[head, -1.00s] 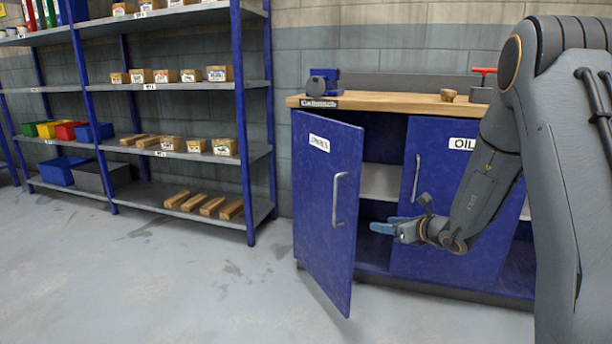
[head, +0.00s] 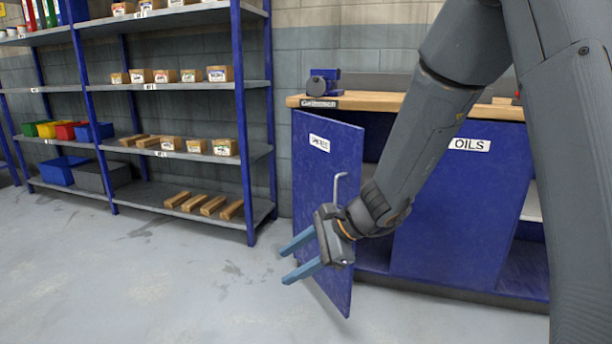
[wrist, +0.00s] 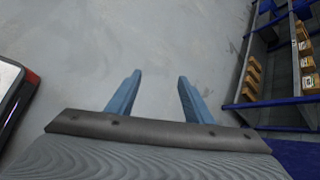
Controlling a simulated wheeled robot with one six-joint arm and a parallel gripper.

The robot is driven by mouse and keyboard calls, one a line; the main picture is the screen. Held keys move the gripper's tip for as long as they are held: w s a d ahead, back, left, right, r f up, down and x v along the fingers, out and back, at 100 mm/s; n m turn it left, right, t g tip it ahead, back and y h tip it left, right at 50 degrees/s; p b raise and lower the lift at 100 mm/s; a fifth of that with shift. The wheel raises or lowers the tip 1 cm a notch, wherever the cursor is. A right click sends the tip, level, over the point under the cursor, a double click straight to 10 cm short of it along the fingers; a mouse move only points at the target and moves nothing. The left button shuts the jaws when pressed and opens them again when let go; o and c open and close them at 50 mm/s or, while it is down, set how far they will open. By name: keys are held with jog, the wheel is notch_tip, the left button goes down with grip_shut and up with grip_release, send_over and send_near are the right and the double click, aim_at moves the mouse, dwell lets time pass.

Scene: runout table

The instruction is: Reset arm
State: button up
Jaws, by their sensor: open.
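My gripper (head: 290,258) is open and empty, with its two blue fingers pointing left in the head view. It is in front of the open blue cabinet door (head: 318,215) and overlaps part of it; I cannot tell whether they touch. In the wrist view the fingers (wrist: 155,97) stand apart with only grey floor between them. My arm hides part of the workbench cabinet and the opening behind the door.
The workbench (head: 395,100) has a wooden top with a blue vise (head: 323,83). The OILS door (head: 455,215) is beside the opening. A shelf rack (head: 180,87) with boxes stands at left. The floor (head: 150,285) at front left is clear.

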jog(key=s+a+n+g+h, duration=0.2)
jog(key=s+n, duration=0.3)
jog(key=s, duration=0.3)
jog(key=s+a+n+g+h, duration=0.2)
jog(key=s+n, duration=0.3)
jog(key=s, duration=0.4)
jog(key=s+d+r+n+t+h, duration=0.15)
jog(key=s+d+n+h, duration=0.3)
jog(key=s+n, duration=0.6)
jog(key=d+r+m+p, duration=0.3)
jog(key=d+r+p, duration=0.8)
jog(key=r+p, duration=0.2)
jog(key=d+r+m+p, duration=0.3)
jog(key=d+r+p, duration=0.7)
jog(key=p, duration=0.7)
notch_tip(320, 180, up, 3)
jog(key=shift+d+r+h+p, duration=0.15)
jog(key=shift+d+h+p, duration=0.2)
jog(key=shift+p, duration=0.05)
